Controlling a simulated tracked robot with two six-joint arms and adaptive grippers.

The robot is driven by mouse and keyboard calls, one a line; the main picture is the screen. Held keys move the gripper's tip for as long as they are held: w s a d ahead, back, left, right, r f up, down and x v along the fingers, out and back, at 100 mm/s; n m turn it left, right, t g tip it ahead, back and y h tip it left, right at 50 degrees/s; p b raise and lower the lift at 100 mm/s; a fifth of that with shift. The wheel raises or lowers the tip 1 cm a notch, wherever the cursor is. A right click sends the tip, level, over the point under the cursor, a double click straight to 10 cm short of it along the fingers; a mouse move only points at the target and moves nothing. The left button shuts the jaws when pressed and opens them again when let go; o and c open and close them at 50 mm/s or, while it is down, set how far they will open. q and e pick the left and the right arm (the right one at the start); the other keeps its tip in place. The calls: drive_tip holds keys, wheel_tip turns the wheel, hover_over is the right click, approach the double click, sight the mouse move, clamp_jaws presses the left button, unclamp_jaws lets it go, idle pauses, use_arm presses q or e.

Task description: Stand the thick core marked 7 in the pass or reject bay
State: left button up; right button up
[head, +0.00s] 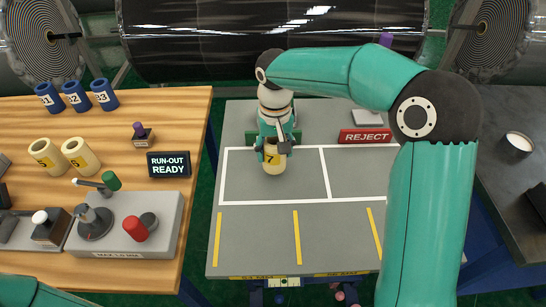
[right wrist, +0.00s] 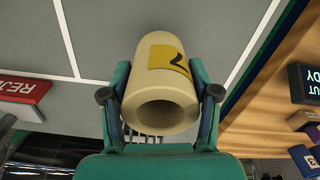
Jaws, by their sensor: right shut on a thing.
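The thick cream core marked 7 (head: 272,161) is upright, within the outline of the left white-lined bay (head: 240,185). It also shows in the right wrist view (right wrist: 165,90), with its yellow 7 label and open end visible. My right gripper (head: 273,148) is shut on it, one finger on each side. I cannot tell whether its base touches the grey table. The red REJECT sign (head: 366,136) stands behind the right bay (head: 355,172). A green sign (head: 252,138) behind the left bay is mostly hidden by my arm. My left gripper is out of view.
Two cream cores (head: 47,155) and several blue cores (head: 76,97) stand on the wooden bench (head: 150,205) at left. A lever panel (head: 125,228) and a RUN-OUT READY display (head: 168,165) are there too. The right bay is clear.

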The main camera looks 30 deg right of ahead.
drive_tip(key=shift+f, duration=1.3)
drive_tip(key=shift+f, duration=0.1)
drive_tip(key=o, duration=1.3)
drive_tip(key=shift+c, duration=0.2)
wheel_tip(320, 180, up, 12)
drive_tip(key=shift+p, duration=0.3)
